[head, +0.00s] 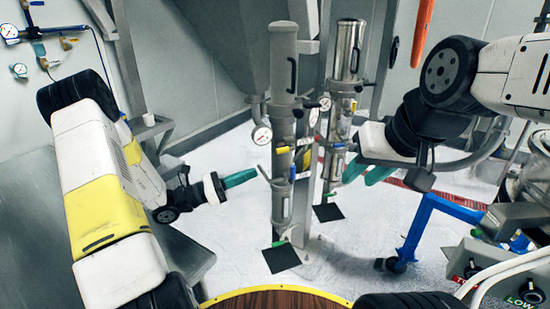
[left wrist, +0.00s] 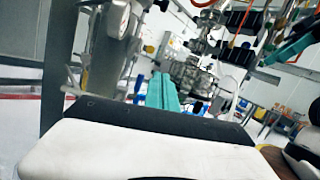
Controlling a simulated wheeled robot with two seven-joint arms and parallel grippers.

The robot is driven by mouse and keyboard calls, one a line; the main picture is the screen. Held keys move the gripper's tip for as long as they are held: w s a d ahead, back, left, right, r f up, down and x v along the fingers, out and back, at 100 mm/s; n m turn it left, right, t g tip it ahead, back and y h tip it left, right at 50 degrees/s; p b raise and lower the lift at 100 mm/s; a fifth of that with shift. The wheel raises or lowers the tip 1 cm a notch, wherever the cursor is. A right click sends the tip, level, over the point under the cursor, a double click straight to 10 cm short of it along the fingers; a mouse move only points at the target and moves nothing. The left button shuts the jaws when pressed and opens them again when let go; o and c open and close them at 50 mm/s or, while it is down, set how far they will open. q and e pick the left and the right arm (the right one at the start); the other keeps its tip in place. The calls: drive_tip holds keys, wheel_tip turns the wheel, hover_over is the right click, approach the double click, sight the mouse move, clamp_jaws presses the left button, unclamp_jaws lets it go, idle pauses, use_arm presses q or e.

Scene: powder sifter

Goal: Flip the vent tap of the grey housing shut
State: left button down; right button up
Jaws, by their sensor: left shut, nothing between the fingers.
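The grey housing (head: 283,75) is a tall upright column with a black handle, in the middle of the head view. I cannot tell which is the vent tap. My left gripper (head: 253,174) is shut and empty, its green tips close to the blue lever; contact is unclear. Its fingers also show together in the left wrist view (left wrist: 162,92). My right gripper (head: 358,180) looks open, right of the steel column.
A shiny steel column (head: 347,52) stands just right of the grey housing. A round gauge (head: 262,135) hangs at the housing's left. A blue wheeled frame (head: 415,230) is at right, a steel table (head: 50,215) at left.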

sight(282, 151)
use_arm(q)
drive_tip(key=shift+w+a+f+n+t, duration=0.55)
drive_tip(key=shift+a+f+n+t, duration=0.1)
drive_tip(key=shift+n+t, duration=0.3)
drive_tip(key=x, duration=1)
drive_tip(key=shift+a, duration=0.1)
